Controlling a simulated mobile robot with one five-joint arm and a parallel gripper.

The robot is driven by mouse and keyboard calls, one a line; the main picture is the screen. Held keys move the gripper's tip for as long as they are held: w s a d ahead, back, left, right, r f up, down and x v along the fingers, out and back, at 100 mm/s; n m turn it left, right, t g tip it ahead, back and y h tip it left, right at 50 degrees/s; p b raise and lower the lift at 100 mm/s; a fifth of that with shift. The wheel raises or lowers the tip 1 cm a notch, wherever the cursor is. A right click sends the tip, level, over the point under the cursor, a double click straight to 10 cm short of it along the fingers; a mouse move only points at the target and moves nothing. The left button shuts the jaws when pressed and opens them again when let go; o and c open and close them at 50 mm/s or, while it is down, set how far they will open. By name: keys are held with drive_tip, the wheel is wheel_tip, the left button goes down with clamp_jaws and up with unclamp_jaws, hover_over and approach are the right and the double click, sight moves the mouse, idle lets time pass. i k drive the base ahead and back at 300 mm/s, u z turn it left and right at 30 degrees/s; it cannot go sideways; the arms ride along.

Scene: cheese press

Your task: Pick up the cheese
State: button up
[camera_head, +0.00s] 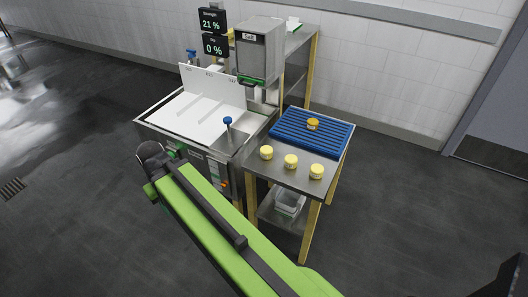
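Three small round pale-yellow cheeses stand in a row on the steel table (275,174): a left one (266,152), a middle one (290,161) and a right one (316,171). A fourth, more orange round cheese (312,124) sits on the blue ribbed rack (335,142) behind them. The pictures do not show which one the task means. My green arm reaches up from the bottom to a dark joint left of the table, apart from the cheeses. I cannot make out my gripper in this view.
A steel machine with a white worktop (190,115) and blue-topped knob (228,121) stands left of the table. Behind are a grey dispenser (252,55) and displays reading 21 % (211,22) and 0 % (214,46). A white bin (290,203) sits below.

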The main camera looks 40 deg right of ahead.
sight(266, 151)
drive_tip(key=i, duration=0.95)
